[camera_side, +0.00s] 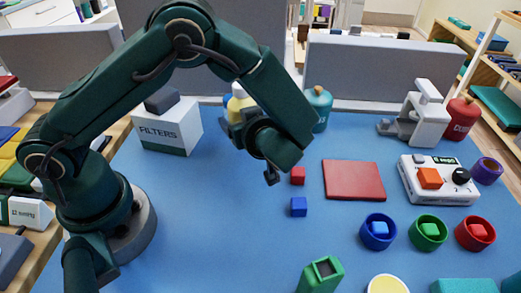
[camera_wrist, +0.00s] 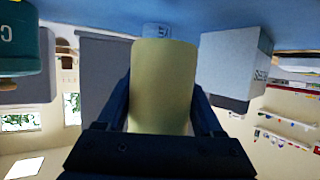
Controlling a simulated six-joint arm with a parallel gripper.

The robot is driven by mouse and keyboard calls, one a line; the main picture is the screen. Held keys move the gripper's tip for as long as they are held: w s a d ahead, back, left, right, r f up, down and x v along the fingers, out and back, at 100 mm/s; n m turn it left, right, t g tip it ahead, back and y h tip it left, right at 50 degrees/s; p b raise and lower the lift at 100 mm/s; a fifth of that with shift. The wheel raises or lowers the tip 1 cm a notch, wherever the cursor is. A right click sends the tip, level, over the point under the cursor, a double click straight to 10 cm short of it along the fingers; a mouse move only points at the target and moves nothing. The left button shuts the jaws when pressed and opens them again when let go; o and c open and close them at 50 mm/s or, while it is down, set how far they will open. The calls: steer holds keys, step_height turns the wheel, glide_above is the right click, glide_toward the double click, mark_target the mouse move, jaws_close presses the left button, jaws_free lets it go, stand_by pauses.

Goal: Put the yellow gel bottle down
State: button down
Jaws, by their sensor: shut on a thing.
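The yellow gel bottle (camera_wrist: 163,85) fills the middle of the wrist view, between the two dark fingers of my gripper (camera_wrist: 162,98), which is shut on it. In the side view, a small yellow part of the bottle (camera_side: 240,91) shows behind my gripper (camera_side: 238,118), at the back of the blue table. My wrist and fingers hide most of it there. I cannot tell whether its base touches the table.
The white FILTERS box (camera_side: 168,130) stands left of my gripper, and a teal bottle (camera_side: 319,108) stands to its right. A grey partition (camera_side: 375,70) runs behind. A red mat (camera_side: 353,180) and small cubes lie nearer. Blue table (camera_side: 215,215) is clear in front.

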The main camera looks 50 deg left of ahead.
steer(key=shift+f, duration=2.15)
steer(key=shift+f, duration=0.1)
steer(key=shift+c, duration=0.2)
jaws_free()
steer(key=shift+d+r, duration=0.2)
steer(key=shift+d, duration=0.05)
steer(key=v, duration=0.6)
steer(key=shift+s+d+r, duration=0.25)
steer(key=shift+d, duration=0.15)
steer(key=shift+o, duration=0.2)
